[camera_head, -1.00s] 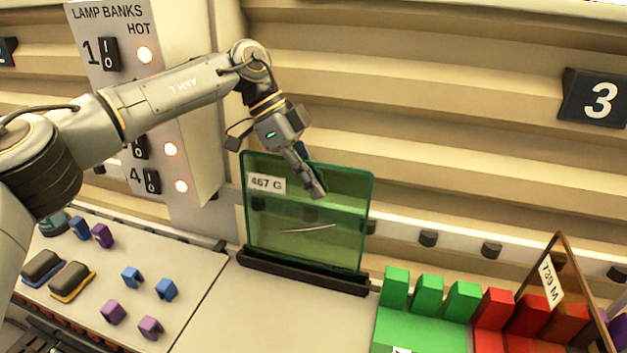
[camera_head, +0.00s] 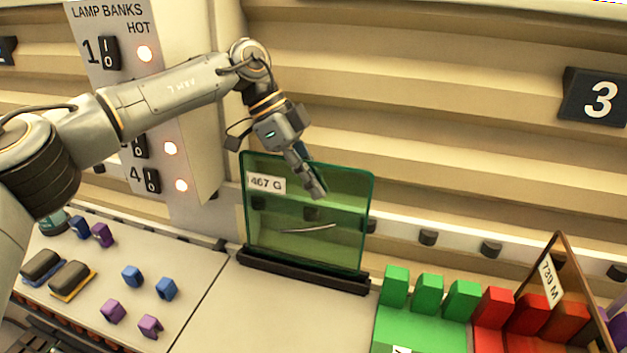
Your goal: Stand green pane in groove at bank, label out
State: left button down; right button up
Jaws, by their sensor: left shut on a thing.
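The green pane (camera_head: 290,240) is see-through and stands upright, with its lower edge at the black grooved bar (camera_head: 300,272) in the middle of the worktop. Its white label (camera_head: 266,182), reading 467 G, faces me at the upper left corner. A pale curved streak shows across its middle. My left gripper (camera_head: 318,193) reaches down from above and is shut on the pane's top edge, one finger in front of the pane. I cannot tell whether the lower edge is fully down in the groove. My right gripper is not in view.
A green slotted block (camera_head: 425,325) and a red one (camera_head: 490,335) stand at the lower right; a brown pane (camera_head: 577,300) labelled 739 M leans there. Blue and purple clips (camera_head: 167,289) lie at left beside dark pads (camera_head: 42,265). A lamp switch panel (camera_head: 195,130) rises behind my left arm.

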aim_at(314, 163)
pick_arm(q)
jog(key=shift+s+f+b, duration=0.1)
jog(key=shift+f+b, duration=0.75)
jog(key=shift+f, duration=0.4)
dwell(1.4)
jog(key=shift+w+p, duration=0.2)
jog(key=shift+p, duration=0.2)
dwell(0.7)
jog(key=c, duration=1.4)
grip_release()
jog(key=shift+s, duration=0.1)
jog(key=shift+c, duration=0.2)
jog(key=shift+f, duration=0.15)
notch_tip(314, 163, up, 10)
jog(key=shift+d+r, duration=0.1)
